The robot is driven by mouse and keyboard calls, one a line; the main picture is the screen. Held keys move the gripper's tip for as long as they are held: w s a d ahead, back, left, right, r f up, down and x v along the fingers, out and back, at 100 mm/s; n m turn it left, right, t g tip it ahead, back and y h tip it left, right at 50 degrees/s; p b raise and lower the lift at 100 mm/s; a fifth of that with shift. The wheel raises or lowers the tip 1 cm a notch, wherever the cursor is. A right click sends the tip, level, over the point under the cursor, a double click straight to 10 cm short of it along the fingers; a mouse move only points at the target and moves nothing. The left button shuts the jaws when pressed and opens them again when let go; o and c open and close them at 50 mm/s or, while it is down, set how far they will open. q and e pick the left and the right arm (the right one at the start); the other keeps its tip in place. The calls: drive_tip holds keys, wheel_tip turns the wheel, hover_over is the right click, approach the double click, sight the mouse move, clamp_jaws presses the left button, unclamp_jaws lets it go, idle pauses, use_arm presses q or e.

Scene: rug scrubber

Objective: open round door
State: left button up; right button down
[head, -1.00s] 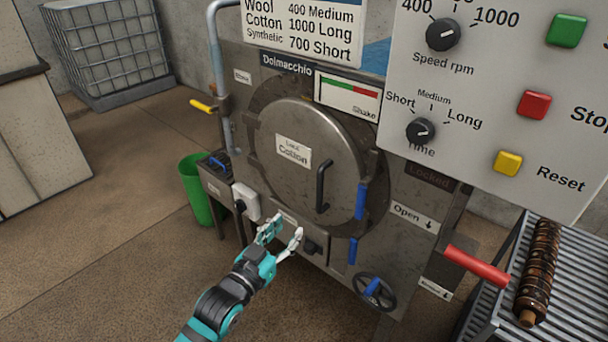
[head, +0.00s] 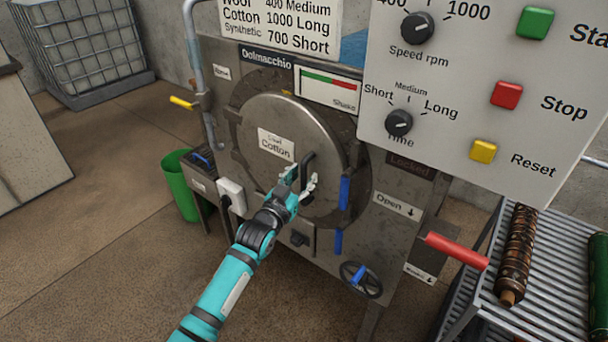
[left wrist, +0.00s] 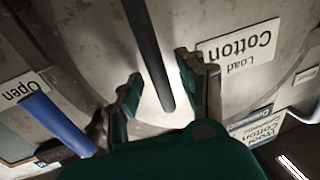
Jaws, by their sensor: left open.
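The round door (head: 262,118) is a grey metal disc with a "Load Cotton" label on the front of the machine. It looks closed. Its dark bar handle (head: 307,165) is partly hidden by my left gripper (head: 301,180) in the head view. In the left wrist view the handle (left wrist: 150,55) runs between the two open fingers of the left gripper (left wrist: 160,90), with a gap on both sides. A blue lever (head: 344,192) stands at the door's right edge and also shows in the left wrist view (left wrist: 55,122). My right gripper is not in view.
A control panel (head: 450,130) with knobs and buttons covers the upper right. A red handle (head: 457,250) sticks out at the machine's right, near a metal rack with rolled rugs (head: 518,255). A green bin (head: 180,188) stands left. The floor at lower left is clear.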

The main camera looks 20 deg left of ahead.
use_arm(q)
drive_tip(key=shift+w+d, duration=0.1)
drive_tip(key=shift+w, duration=0.55)
clamp_jaws()
